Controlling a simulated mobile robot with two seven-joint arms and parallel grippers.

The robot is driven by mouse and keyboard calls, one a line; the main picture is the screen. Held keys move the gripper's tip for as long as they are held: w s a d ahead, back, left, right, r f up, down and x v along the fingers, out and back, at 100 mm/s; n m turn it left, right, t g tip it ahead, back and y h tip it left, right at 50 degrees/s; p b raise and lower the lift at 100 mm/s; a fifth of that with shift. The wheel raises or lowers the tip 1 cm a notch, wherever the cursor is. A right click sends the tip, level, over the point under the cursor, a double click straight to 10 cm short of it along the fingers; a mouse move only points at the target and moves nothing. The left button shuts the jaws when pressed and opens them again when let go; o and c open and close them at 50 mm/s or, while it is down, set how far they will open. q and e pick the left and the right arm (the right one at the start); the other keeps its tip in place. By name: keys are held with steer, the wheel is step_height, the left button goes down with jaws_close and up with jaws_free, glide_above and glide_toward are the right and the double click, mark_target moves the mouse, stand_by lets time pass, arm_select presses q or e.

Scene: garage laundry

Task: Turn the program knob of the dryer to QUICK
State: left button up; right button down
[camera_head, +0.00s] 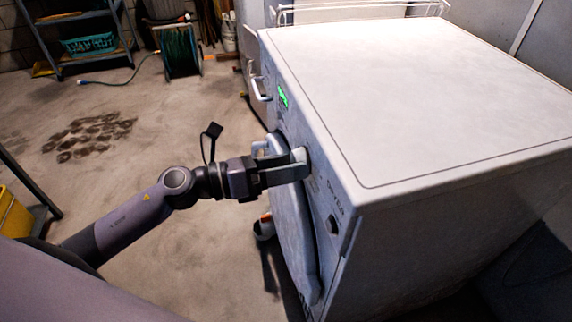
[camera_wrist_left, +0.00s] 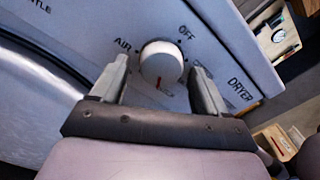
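The white dryer (camera_head: 430,95) stands at the right in the head view, its front facing left. In the left wrist view its round white program knob (camera_wrist_left: 161,62) is on the panel, with a small reddish mark at its lower edge. OFF is printed above right of the knob and AIR to its left; I cannot read QUICK. My left gripper (camera_head: 300,165) is at the dryer front and hides the knob in the head view. In the wrist view the left gripper (camera_wrist_left: 159,72) is open, one finger on each side of the knob, with visible gaps. My right gripper is not in view.
The dryer's round door (camera_head: 296,245) lies just below my left gripper. A green display (camera_head: 283,97) and a dark round button (camera_head: 332,226) are on the front. A hose reel (camera_head: 178,50) and a shelf (camera_head: 88,42) stand at the back. The floor at left is mostly clear.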

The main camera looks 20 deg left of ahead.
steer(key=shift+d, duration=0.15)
arm_select(q)
steer(key=v, duration=0.7)
steer(key=shift+b, duration=0.4)
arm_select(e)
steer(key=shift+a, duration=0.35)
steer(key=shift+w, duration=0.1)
